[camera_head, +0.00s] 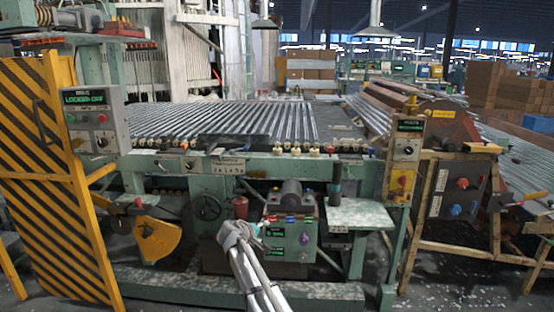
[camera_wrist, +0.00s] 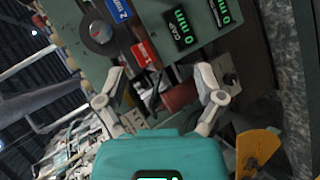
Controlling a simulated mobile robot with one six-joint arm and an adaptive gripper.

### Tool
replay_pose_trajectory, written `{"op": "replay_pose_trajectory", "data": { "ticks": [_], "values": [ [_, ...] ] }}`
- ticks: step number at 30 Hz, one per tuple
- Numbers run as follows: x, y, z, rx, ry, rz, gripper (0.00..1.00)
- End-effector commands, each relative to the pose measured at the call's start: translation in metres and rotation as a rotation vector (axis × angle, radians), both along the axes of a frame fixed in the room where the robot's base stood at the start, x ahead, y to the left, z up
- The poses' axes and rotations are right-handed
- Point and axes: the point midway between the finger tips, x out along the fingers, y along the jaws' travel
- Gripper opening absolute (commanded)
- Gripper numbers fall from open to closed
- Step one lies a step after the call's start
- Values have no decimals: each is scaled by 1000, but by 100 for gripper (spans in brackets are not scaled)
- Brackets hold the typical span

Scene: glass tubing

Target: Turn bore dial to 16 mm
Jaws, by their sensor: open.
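In the wrist view the panel (camera_wrist: 165,50) is tilted; one display (camera_wrist: 181,29) reads CAP 0 mm and another (camera_wrist: 220,11) reads 0 mm. A round dark dial (camera_wrist: 101,31) sits at its upper left. I cannot tell which dial is marked bore. My gripper (camera_head: 243,234) is just left of the box. Its fingers (camera_wrist: 160,97) are spread and empty in the wrist view.
A red cup (camera_head: 240,207) stands just behind my gripper; a red cylinder (camera_wrist: 181,95) shows between the fingers. A handwheel (camera_head: 207,208) and yellow guard (camera_head: 157,237) are to the left. A small pale-green shelf (camera_head: 358,213) juts out at the right. A striped barrier (camera_head: 55,170) stands far left.

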Motion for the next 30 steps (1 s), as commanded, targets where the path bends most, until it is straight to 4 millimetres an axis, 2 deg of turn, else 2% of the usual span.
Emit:
{"op": "replay_pose_trajectory", "data": {
  "ticks": [1, 6, 11, 15, 18, 21, 30],
  "values": [
    [-20, -28, -8, 40, 28, -44, 86],
    [-75, -97, -35, 193, 137, -189, 86],
    [-139, -151, -59, 351, 247, -327, 86],
    [-201, -188, -77, 502, 351, -444, 86],
    [-242, -204, -87, 603, 418, -512, 86],
    [-273, -213, -92, 683, 474, -561, 86],
    [-339, -224, -99, 854, 585, -651, 86]
  ]
}}
